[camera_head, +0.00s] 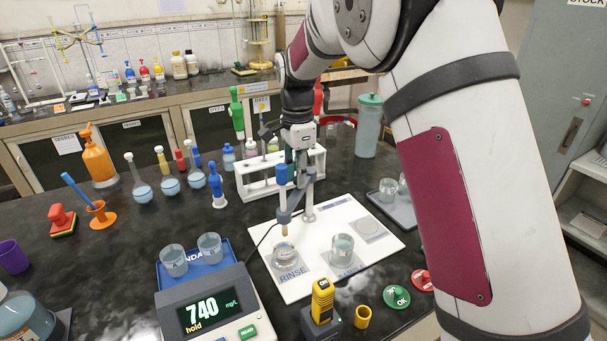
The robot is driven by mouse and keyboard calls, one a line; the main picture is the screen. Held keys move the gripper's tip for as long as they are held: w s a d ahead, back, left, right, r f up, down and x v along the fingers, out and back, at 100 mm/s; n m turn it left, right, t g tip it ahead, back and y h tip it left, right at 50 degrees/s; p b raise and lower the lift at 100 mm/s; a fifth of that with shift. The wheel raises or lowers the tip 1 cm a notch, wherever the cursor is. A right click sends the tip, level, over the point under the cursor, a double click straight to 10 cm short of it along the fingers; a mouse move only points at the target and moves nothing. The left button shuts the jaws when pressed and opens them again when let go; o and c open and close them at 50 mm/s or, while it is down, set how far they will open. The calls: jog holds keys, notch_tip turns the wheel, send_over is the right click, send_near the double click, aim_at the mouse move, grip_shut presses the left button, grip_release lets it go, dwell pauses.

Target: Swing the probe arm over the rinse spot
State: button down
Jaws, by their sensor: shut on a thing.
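The probe arm (285,216) is a grey arm on a post on a white base plate (298,291). It carries an upright probe (284,197) with a blue cap. The probe's tip appears above a glass beaker (284,252) on the grey spot marked RINSE (291,273). I cannot tell whether the tip enters the beaker. A second beaker (342,249) stands on the grey spot to the right. My gripper (302,175) points down at the probe arm and is shut on it beside the blue cap. Its fingertips are partly hidden.
A white tube rack (257,190) stands close behind the probe arm. A meter (210,305) reading 740 sits front left, with two beakers on its blue tray. A yellow device (322,300) stands in front. A grey tray (398,208) with glassware lies at right.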

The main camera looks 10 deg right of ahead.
jog(key=shift+w+a+r+m, duration=0.1)
jog(key=shift+w+a+m, duration=0.05)
jog(key=shift+m, duration=0.15)
jog(key=c, duration=1.4)
grip_release()
notch_tip(320, 180, up, 12)
jog(key=shift+f, duration=0.1)
